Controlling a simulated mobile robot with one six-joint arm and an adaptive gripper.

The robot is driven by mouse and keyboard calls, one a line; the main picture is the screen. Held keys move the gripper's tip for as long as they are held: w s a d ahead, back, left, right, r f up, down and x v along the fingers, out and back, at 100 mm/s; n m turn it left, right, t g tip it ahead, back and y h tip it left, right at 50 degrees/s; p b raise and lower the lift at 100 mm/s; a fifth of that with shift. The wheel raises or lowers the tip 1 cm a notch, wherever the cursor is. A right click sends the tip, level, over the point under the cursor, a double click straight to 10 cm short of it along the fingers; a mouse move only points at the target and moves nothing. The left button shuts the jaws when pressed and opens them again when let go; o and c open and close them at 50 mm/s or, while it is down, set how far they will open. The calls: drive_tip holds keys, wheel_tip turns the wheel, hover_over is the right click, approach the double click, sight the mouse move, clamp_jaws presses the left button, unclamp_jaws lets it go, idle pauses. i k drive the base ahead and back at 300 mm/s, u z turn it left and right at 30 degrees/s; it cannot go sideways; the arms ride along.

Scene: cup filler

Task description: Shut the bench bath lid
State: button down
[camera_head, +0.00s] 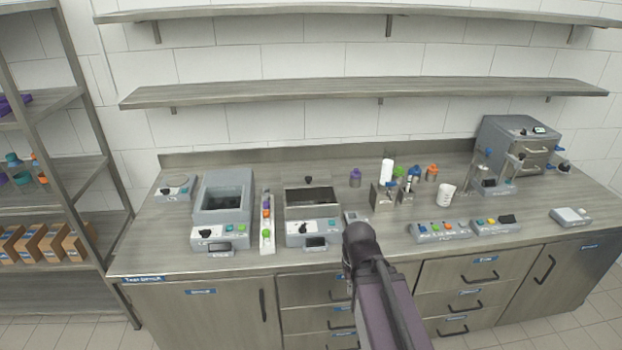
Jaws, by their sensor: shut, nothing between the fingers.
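Two bath-like units stand on the left half of the steel bench. The right unit (312,226) has a partly open dark well, with a flat lid (300,183) and its black knob at the back edge. The left unit (223,217) has a raised grey rim around a dark open basin. Their labels are too small to read, so I cannot tell by name which is the bench bath.
Bottles, a rack (384,196) and a white beaker (445,195) stand mid-bench. Control boxes (439,232) lie to the right. Two wall shelves (350,92) hang above. Bare bench lies between the units and the bottles.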

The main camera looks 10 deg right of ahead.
sight(301, 179)
drive_tip(key=k, duration=0.4)
drive_tip(key=u, duration=0.25)
drive_tip(key=i, duration=1.45)
drive_tip(key=z, duration=0.2)
